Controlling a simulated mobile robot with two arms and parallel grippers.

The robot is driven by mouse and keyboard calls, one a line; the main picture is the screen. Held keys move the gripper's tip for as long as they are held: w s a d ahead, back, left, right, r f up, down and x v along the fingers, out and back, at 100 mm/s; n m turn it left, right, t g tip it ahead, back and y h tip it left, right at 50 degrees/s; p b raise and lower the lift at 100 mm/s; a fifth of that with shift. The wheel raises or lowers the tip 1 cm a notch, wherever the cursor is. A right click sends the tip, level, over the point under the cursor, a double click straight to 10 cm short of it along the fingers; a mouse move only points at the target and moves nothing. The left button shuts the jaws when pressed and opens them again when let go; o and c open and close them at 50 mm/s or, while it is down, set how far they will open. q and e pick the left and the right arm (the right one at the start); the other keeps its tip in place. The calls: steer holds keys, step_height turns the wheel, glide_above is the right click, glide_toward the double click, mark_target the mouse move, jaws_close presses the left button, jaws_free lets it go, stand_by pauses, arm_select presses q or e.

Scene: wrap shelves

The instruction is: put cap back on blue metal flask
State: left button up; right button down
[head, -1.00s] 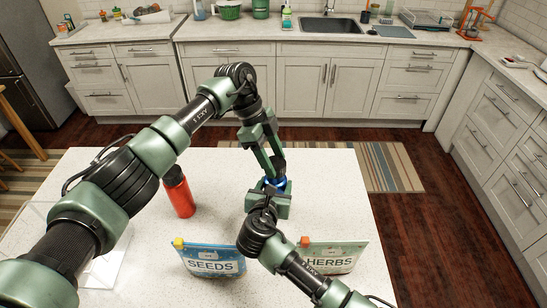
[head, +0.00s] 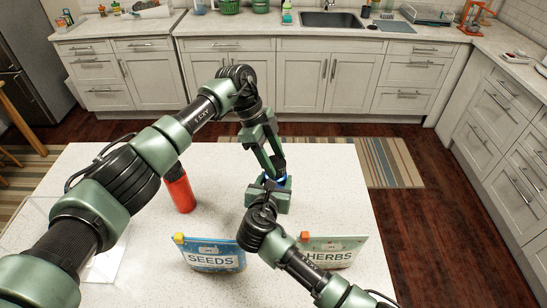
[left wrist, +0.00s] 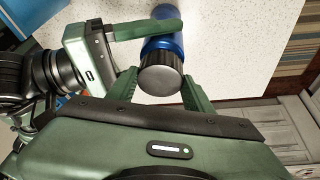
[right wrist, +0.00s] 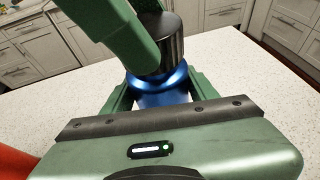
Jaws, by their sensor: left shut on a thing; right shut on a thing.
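The blue metal flask (right wrist: 160,85) stands upright on the white counter; in the head view only a little blue (head: 284,181) shows between my grippers. The dark ribbed cap (left wrist: 160,74) with a grey top sits at the flask's mouth, in line with it. My left gripper (left wrist: 159,88) is shut on the cap from above, a finger on each side. My right gripper (right wrist: 158,92) is shut around the flask body, below its shoulder. In the right wrist view a left finger hides part of the cap (right wrist: 172,38). I cannot tell whether the cap is fully seated.
A red bottle (head: 180,190) stands left of the flask. A blue SEEDS pouch (head: 212,255) and a pale HERBS pouch (head: 330,253) stand at the near side, close to my right arm. The counter (head: 335,190) right of the flask is clear.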

arm_select(q)
steer(key=shift+f, duration=0.4)
steer(key=shift+d+m+g+y, duration=0.1)
steer(key=shift+m+g+y, duration=0.35)
steer(key=shift+m, duration=1.35)
steer(key=o, duration=1.3)
steer(key=shift+w, duration=0.1)
steer(key=shift+r, duration=2.25)
